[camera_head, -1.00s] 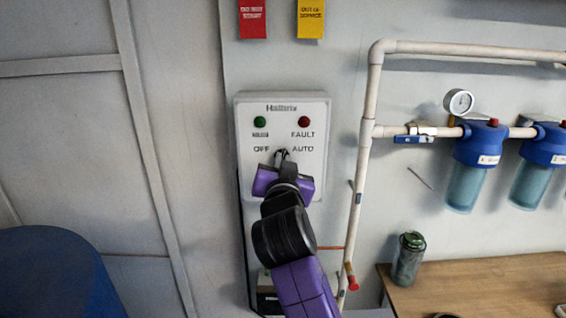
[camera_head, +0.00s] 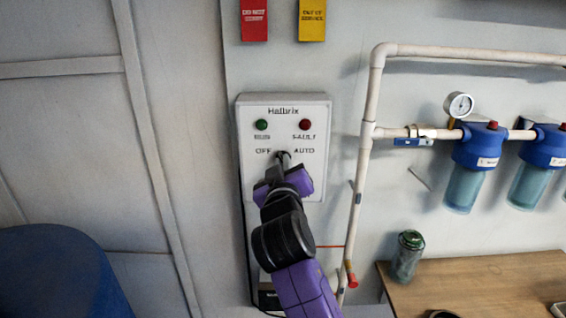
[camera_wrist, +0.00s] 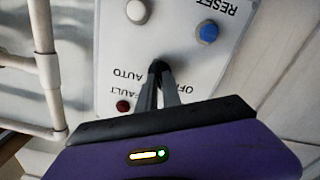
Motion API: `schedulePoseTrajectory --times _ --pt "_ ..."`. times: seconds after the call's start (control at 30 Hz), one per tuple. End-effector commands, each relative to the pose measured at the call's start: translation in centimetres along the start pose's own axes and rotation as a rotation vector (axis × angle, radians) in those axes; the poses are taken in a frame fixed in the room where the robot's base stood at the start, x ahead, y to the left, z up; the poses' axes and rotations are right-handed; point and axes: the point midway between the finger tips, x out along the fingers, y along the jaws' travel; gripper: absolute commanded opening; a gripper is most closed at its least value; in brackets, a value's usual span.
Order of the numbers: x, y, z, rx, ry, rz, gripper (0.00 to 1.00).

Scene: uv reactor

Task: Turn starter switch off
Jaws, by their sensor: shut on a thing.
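The starter box (camera_head: 315,185) is a white panel on the wall, with a green lamp, a red lamp and OFF and AUTO labels. Its dark starter switch (camera_wrist: 157,68) sits between the labels and is mostly hidden by the fingers. My gripper (camera_head: 283,155) is in front of the panel, shut on the switch. In the wrist view both fingertips (camera_wrist: 158,82) meet at the switch, between the AUTO and OFF labels. Which position the switch points to cannot be told. The wrist view also shows a blue RESET button (camera_wrist: 207,33) and a white button (camera_wrist: 137,11).
White pipes (camera_head: 367,130) run just right of the box, with a gauge (camera_head: 458,105) and blue filter housings (camera_head: 482,147). A green bottle (camera_head: 408,255) stands on a wooden table (camera_head: 480,290). Red (camera_head: 254,20) and yellow (camera_head: 312,20) tags hang above. A blue drum (camera_head: 60,275) is lower left.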

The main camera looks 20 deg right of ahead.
Motion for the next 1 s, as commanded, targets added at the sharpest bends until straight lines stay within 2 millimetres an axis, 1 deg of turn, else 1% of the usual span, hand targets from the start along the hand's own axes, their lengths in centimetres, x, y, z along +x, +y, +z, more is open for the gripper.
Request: schedulePoseTrajectory --times 0.23,0.63,0.67,0.73,0.77,1.0 --pt "-0.02 -0.08 0.08 -0.045 -0.002 -0.001 0.00" --pt "-0.02 -0.11 0.10 -0.051 -0.002 -0.001 0.00" --pt "-0.02 -0.12 0.10 -0.051 -0.002 -0.001 0.15" --pt "-0.02 -0.11 0.09 -0.050 -0.002 -0.001 0.29" --pt "-0.02 -0.11 0.08 -0.050 -0.001 -0.001 0.31" --pt "-0.01 -0.06 0.03 -0.049 -0.001 -0.001 0.31"
